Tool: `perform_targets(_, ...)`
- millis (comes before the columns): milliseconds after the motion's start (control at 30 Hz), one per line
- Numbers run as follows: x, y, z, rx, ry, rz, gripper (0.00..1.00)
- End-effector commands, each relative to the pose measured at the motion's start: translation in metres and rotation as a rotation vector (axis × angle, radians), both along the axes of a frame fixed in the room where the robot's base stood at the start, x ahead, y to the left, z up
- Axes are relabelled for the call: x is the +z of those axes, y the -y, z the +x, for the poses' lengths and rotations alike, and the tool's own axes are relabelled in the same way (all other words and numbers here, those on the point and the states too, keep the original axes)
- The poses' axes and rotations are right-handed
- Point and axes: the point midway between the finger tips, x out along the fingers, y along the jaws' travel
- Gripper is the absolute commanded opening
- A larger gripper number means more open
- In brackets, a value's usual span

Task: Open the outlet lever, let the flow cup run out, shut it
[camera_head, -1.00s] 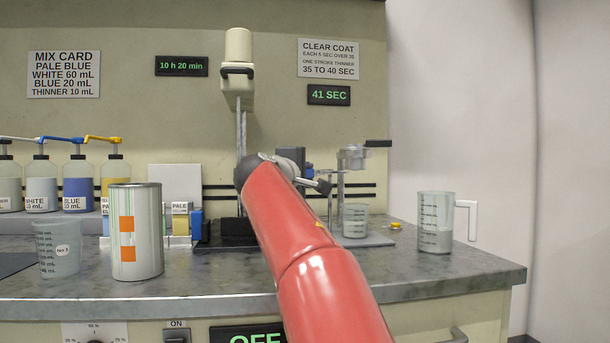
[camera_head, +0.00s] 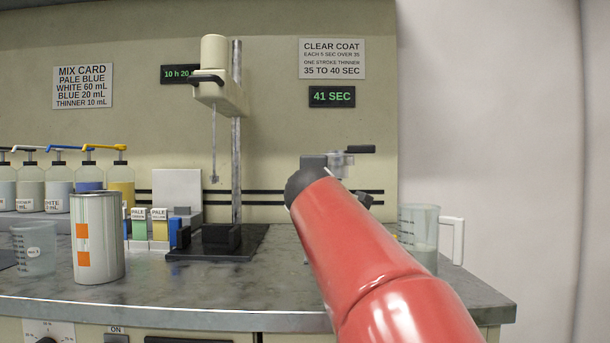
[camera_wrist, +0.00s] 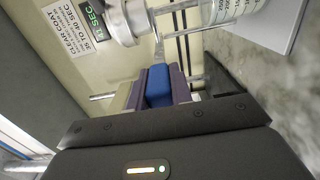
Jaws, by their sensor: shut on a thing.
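The flow cup (camera_head: 341,164) is a clear and metal cup on a stand at the right of the bench, with a black bar (camera_head: 360,149) sticking out at its top right. In the wrist view its silver body (camera_wrist: 120,22) is at the top, close beyond my fingers. My gripper (camera_wrist: 157,70) has blue and purple-grey fingers, shut on the thin grey outlet lever (camera_wrist: 159,48) below the cup. In the head view my red arm hides the gripper, the lever and the outlet. Any flow from the cup cannot be seen.
A graduated beaker (camera_wrist: 236,8) stands near the cup in the wrist view. A white-handled jug (camera_head: 420,225) is right of my arm. A mixer (camera_head: 214,75), a striped can (camera_head: 97,240) and pump bottles stand to the left. The display (camera_head: 331,96) reads 41 SEC.

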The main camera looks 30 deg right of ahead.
Motion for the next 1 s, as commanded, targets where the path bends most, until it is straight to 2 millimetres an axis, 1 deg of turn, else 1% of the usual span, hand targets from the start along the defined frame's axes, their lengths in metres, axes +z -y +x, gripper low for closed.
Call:
perform_targets(33, 0.0026, 0.0032, -0.0019, 0.008, -0.004, 0.003, 0.0)
perform_targets(200, 0.0007, 0.0076, -0.0048, 0.036, -0.003, 0.003, 0.0)
perform_targets(667, -0.002, 0.01, -0.0059, 0.043, -0.004, 0.001, 0.0)
perform_targets(700, -0.002, 0.0101, -0.0058, 0.043, -0.004, 0.001, 0.26)
perform_targets(800, -0.0017, 0.0099, -0.0058, 0.044, -0.003, 0.001, 0.39)
perform_targets(833, -0.0015, 0.0098, -0.0058, 0.044, -0.003, 0.001, 0.43)
perform_targets(867, -0.0014, 0.0097, -0.0057, 0.044, -0.003, 0.001, 0.44)
perform_targets(1000, -0.0009, 0.0093, -0.0056, 0.045, -0.002, 0.0, 0.44)
